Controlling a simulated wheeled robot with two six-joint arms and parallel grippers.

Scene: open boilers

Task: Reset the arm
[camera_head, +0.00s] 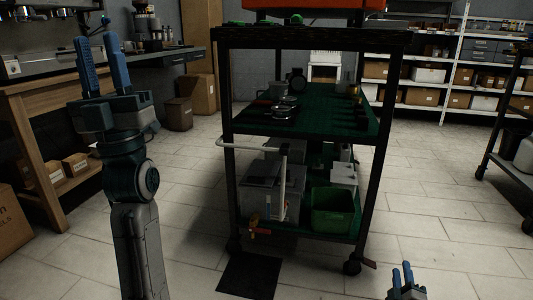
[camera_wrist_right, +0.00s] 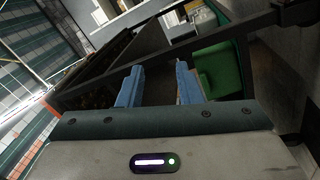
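My left gripper (camera_head: 96,65) is raised at the left of the head view, its two blue fingers pointing up. The fingers are apart with nothing between them. My right gripper (camera_head: 402,275) shows low at the right of the head view, in front of the cart's right side and low above the floor. In the right wrist view its blue fingers (camera_wrist_right: 158,85) are apart, with no object held between them. Most of the right arm is out of the head view.
A black wheeled cart (camera_head: 375,130) with green shelves stands ahead, holding tools, a grey box and a green bin (camera_head: 332,212). A wooden workbench (camera_head: 40,90) is at the left. White shelving (camera_head: 452,60) stands at the back. Tiled floor (camera_head: 455,190) is clear at the right.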

